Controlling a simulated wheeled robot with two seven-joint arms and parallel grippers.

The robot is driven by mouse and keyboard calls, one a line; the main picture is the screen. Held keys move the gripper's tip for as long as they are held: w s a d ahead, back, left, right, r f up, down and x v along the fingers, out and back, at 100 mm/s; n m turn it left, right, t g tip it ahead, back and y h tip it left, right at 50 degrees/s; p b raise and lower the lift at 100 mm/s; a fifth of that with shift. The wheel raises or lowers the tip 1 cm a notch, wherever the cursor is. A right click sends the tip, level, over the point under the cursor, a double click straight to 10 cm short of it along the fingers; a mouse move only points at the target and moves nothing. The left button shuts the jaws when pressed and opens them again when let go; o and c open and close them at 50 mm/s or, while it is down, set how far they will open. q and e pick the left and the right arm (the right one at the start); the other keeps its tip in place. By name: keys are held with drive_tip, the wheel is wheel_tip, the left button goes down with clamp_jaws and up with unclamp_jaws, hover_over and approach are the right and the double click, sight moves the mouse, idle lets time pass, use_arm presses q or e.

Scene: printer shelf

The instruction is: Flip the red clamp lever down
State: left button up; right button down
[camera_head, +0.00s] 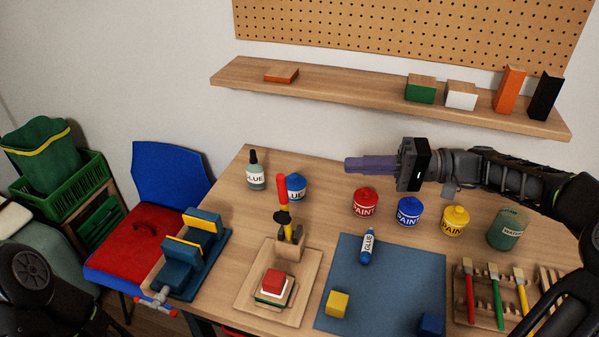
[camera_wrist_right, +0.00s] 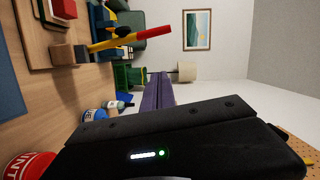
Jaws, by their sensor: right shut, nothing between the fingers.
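The red clamp lever (camera_head: 282,190) stands upright, with a yellow lower part and a black fitting, on the wooden clamp (camera_head: 290,247). A red block (camera_head: 273,279) lies on top of a small stack on the clamp's wooden base (camera_head: 247,295). My right gripper (camera_head: 347,165) is shut and empty, pointing left, to the right of the lever and apart from it. In the right wrist view the lever (camera_wrist_right: 152,32) lies across the upper part, beyond the shut purple fingers (camera_wrist_right: 159,76). My left gripper is out of view.
Paint pots, red (camera_head: 365,202), blue (camera_head: 409,211) and yellow (camera_head: 455,220), stand below my right arm. A blue vise (camera_head: 190,250) is at left. The wooden shelf (camera_head: 330,92) is above.

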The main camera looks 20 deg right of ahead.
drive_tip(key=p, duration=0.3)
hover_over(284, 214)
drive_tip(key=w+d, duration=0.2)
drive_tip(key=d, duration=0.2)
drive_tip(key=shift+d+f, duration=0.1)
drive_tip(key=shift+f, duration=0.5)
